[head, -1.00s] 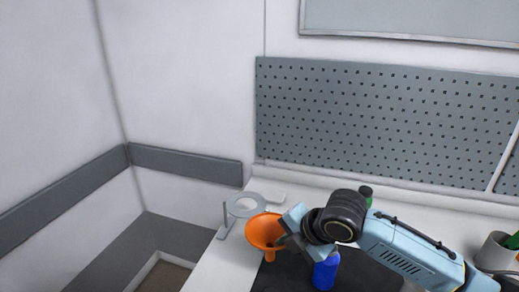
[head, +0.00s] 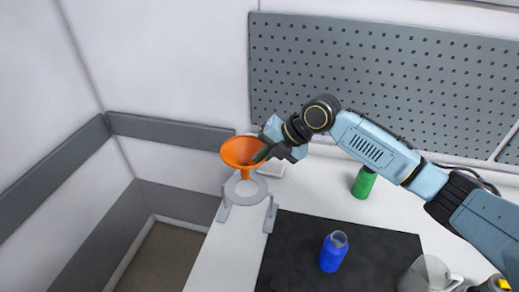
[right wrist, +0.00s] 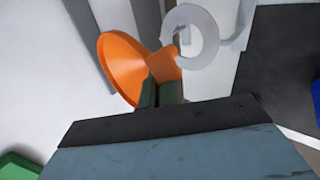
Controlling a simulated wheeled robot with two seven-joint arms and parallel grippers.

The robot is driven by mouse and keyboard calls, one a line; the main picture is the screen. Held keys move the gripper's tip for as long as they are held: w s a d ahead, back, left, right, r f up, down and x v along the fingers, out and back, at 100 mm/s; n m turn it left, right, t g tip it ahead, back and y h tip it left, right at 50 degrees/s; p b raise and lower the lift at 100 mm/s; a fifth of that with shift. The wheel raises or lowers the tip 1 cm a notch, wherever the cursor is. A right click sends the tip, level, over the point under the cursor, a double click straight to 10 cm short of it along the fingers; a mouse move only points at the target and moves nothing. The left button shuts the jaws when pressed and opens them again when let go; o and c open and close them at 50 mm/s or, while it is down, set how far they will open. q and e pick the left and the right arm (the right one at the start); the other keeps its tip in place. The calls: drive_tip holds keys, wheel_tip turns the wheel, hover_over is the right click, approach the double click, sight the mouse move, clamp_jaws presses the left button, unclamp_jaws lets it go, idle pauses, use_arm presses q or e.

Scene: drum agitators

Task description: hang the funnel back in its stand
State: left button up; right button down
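The orange funnel (head: 241,152) is held upright by my right gripper (head: 263,154), mouth up and spout down. In the head view its spout shows just over the grey ring of the stand (head: 228,196). In the right wrist view the funnel (right wrist: 125,70) is seen side-on in front of the fingers (right wrist: 160,92), which are shut on it. The stand's ring (right wrist: 190,37) shows empty beyond the spout tip there, so the spout is not through it. My left gripper is in neither view.
A dark mat (head: 300,235) lies to the right of the stand, with an open blue bottle (head: 333,252) on it. A green bottle (head: 363,182) stands behind the mat. A clear beaker (head: 428,274) is at the front right. The table's left edge is close to the stand.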

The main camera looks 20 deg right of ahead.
sight(262, 190)
wheel_tip(262, 190, down, 5)
drive_tip(key=b, duration=0.3)
drive_tip(key=shift+f+b, duration=0.1)
drive_tip(key=shift+b, duration=0.25)
drive_tip(key=shift+w+f+b, duration=0.1)
drive_tip(key=shift+f+b, duration=0.4)
drive_tip(key=shift+f, duration=0.25)
drive_tip(key=shift+f+b, duration=0.4)
drive_tip(key=shift+f, duration=0.25)
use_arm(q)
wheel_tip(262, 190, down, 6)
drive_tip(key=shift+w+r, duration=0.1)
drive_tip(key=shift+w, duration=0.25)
use_arm(e)
drive_tip(key=shift+f, duration=0.2)
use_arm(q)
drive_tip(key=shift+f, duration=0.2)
use_arm(e)
drive_tip(key=shift+f, duration=0.2)
use_arm(q)
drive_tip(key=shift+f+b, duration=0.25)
drive_tip(key=shift+b, duration=0.15)
use_arm(e)
drive_tip(key=shift+f, duration=0.35)
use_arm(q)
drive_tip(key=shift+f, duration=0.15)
use_arm(e)
drive_tip(key=shift+f, duration=0.25)
